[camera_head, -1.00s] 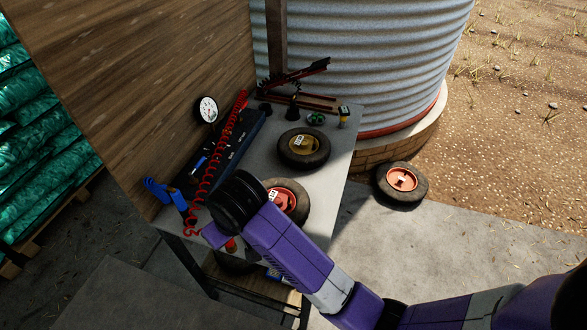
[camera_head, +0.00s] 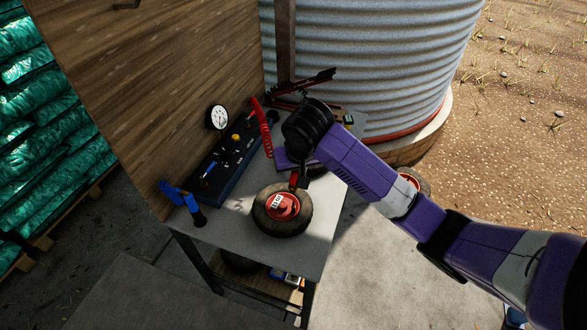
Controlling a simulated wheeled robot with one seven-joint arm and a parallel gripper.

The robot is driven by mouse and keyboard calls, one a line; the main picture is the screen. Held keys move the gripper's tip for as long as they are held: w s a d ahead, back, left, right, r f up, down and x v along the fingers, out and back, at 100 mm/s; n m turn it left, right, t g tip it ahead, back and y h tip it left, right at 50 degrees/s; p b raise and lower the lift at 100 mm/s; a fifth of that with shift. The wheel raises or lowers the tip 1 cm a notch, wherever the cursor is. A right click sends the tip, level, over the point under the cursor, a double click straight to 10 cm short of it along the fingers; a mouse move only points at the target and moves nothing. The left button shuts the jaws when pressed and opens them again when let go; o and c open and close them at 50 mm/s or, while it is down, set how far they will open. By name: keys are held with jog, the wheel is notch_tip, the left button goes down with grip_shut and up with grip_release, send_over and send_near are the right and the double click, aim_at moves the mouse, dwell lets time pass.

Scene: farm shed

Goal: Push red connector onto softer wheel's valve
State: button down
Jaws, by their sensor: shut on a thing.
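My gripper (camera_head: 299,182) is shut on the red connector (camera_head: 304,170), of which only a little shows between the dark fingers. It is over the far edge of the red-hubbed wheel (camera_head: 268,222), which lies flat on the bench with a white label on its hub. Whether the fingers touch that wheel I cannot tell. The red coiled hose (camera_head: 265,130) runs from the back of the bench down behind my gripper. The yellow-hubbed wheel is hidden behind my arm. The valves are too small to make out, and which wheel is softer I cannot tell.
A dark panel (camera_head: 232,160) with a round gauge (camera_head: 219,117) stands along the wooden wall. A blue-handled tool (camera_head: 183,203) is at the bench's left corner. Another red-hubbed wheel (camera_head: 411,178) is on the ground, partly behind my arm. The bench front (camera_head: 245,240) is clear.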

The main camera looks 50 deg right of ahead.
aim_at(294, 184)
jog(key=shift+f+b, duration=1.75)
jog(key=shift+f, duration=0.6)
jog(key=shift+a+f+b, duration=0.1)
jog(key=shift+f+b, duration=0.2)
jog(key=shift+f+b, duration=1.15)
jog(key=shift+f, duration=0.7)
dwell(0.9)
jog(key=c, duration=0.6)
grip_release()
jog(key=shift+r+p, duration=3.7)
jog(key=shift+r, duration=0.35)
